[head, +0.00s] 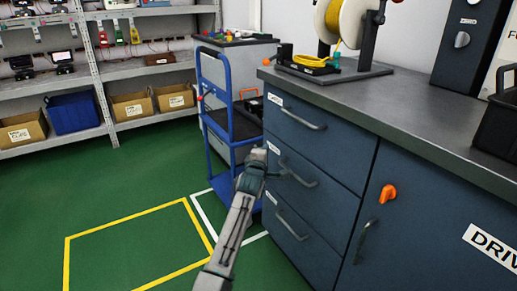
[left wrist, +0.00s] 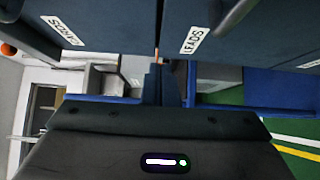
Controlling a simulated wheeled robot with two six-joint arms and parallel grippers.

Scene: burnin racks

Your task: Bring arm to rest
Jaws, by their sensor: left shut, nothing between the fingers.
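My left gripper (head: 257,158) is in front of the dark blue drawer cabinet (head: 350,190), at the height of the middle drawer. It is shut and empty, close to the left end of the middle drawer handle (head: 298,172); I cannot tell whether they touch. In the left wrist view the shut fingers (left wrist: 165,85) point at the drawer fronts, and a "LEADS" label (left wrist: 195,40) shows beside them. All the drawers look closed. My right gripper is in neither view.
A blue cart (head: 232,125) stands left of the cabinet. Shelves with cardboard boxes (head: 130,105) and a blue bin (head: 73,112) line the back. A yellow cable spool (head: 345,20) is on the worktop (head: 400,105). The green floor (head: 100,190) at left is clear.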

